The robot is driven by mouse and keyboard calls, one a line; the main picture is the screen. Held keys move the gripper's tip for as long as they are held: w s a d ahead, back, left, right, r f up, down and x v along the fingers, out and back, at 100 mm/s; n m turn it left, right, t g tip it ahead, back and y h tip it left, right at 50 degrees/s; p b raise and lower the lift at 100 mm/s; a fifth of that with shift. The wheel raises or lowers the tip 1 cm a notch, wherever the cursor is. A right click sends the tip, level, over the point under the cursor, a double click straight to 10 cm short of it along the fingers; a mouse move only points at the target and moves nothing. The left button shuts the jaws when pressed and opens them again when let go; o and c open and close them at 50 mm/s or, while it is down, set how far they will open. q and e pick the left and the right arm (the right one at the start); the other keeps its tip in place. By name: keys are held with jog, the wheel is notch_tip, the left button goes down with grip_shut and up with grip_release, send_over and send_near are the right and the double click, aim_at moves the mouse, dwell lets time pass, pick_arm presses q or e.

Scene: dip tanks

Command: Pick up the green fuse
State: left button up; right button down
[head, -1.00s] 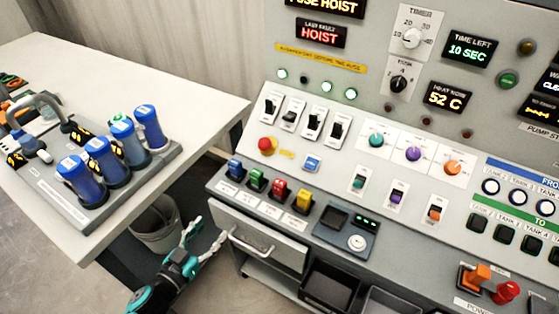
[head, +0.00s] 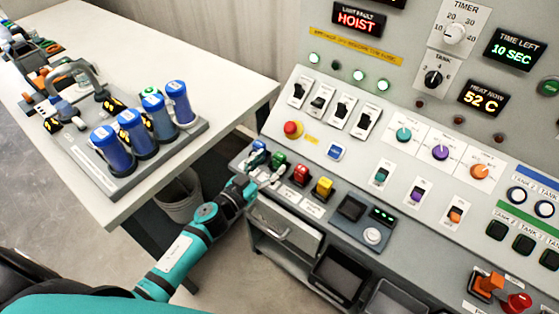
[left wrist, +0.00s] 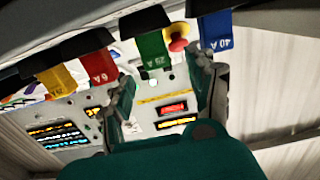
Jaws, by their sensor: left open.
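The green fuse (head: 279,159) sits in the row of fuses on the panel's lower ledge, between the blue fuse (head: 257,152) and the red fuse (head: 300,173). In the left wrist view the green fuse (left wrist: 153,53) hangs down in the picture from a black holder. My left gripper (head: 267,173) is at the front of the fuse row, close to the green fuse. In the left wrist view its fingers (left wrist: 164,76) are spread, with the green fuse showing between them at their tips. I cannot tell whether either finger touches it. My right gripper is out of view.
A yellow fuse (head: 322,188) is to the right of the red one. A drawer (head: 286,226) with a handle is below the ledge. On the left, a white table (head: 215,76) carries a tray with blue canisters (head: 111,149). A bin (head: 181,195) stands beneath.

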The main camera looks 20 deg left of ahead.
aim_at(277, 159)
pick_arm(q)
jog(key=x, duration=0.5)
jog(key=shift+d+f, duration=0.15)
grip_shut()
